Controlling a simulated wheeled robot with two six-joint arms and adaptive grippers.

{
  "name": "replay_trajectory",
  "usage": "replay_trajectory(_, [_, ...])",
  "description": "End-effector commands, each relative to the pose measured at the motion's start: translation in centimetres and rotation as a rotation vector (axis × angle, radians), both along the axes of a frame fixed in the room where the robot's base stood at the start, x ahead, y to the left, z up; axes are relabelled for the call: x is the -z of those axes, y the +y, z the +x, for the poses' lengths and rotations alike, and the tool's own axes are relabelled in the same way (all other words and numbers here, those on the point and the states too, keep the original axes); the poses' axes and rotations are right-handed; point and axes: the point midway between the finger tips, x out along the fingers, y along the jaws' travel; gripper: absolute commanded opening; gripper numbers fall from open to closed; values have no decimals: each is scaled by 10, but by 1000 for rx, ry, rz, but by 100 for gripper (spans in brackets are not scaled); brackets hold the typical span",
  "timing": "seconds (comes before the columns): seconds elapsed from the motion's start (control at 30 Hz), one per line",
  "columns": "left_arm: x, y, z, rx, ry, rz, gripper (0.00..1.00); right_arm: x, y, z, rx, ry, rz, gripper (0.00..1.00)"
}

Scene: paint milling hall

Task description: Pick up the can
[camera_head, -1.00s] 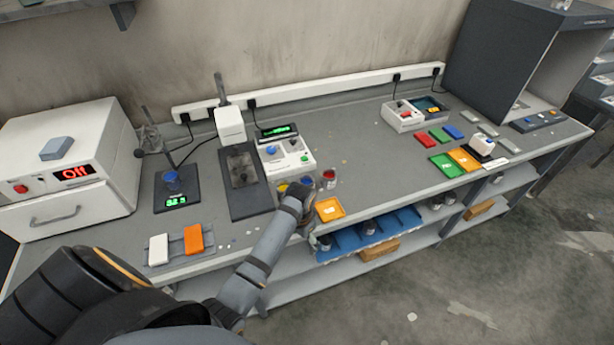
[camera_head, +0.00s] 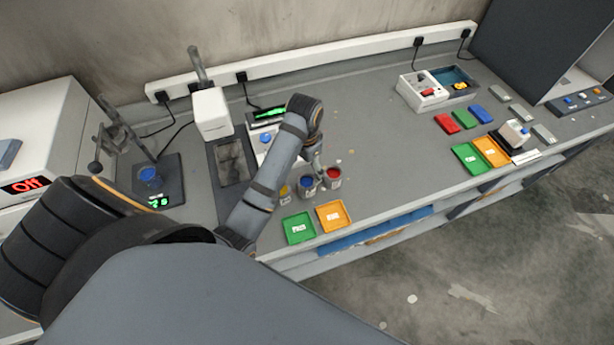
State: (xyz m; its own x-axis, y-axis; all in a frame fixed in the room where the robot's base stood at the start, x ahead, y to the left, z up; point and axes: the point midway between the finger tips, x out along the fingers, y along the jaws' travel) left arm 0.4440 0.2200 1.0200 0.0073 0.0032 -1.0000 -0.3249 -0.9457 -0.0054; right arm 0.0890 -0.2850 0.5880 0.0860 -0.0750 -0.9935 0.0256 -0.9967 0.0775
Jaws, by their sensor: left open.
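A row of small open cans stands near the front edge of the bench: one with yellow paint (camera_head: 284,194), one with blue paint (camera_head: 306,187) and one with red paint (camera_head: 334,178). Another blue can (camera_head: 150,178) sits on the dark scale at the left. My left arm reaches in from the lower left, and my left gripper (camera_head: 317,164) points down just behind and above the blue and red cans. It is open, and I see nothing held in it. The arm partly hides the yellow can. My right gripper is out of view.
A green tray (camera_head: 299,228) and an orange tray (camera_head: 333,216) lie in front of the cans. A white device (camera_head: 262,150) with a green display stands behind my arm. The bench's middle, right of the cans, is mostly clear.

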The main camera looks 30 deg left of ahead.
Motion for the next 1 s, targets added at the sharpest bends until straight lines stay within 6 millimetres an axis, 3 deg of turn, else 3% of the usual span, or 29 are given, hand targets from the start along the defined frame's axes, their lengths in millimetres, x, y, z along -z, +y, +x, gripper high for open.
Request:
replay_trajectory(0.03, [19,0,0,0,0,0,82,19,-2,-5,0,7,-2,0])
replay_trajectory(0.13, [36,0,0,0,0,0,82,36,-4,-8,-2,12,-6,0])
replay_trajectory(0.37, [39,0,1,0,0,0,82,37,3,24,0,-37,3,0])
replay_trajectory(0.47, [50,-2,0,0,0,-1,82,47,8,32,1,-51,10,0])
replay_trajectory(0.7, [91,-6,0,-1,0,1,82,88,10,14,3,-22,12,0])
replay_trajectory(0.93, [89,-6,0,-1,0,1,82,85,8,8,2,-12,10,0])
replay_trajectory(1.0, [89,-6,0,-1,0,1,75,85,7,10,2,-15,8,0])
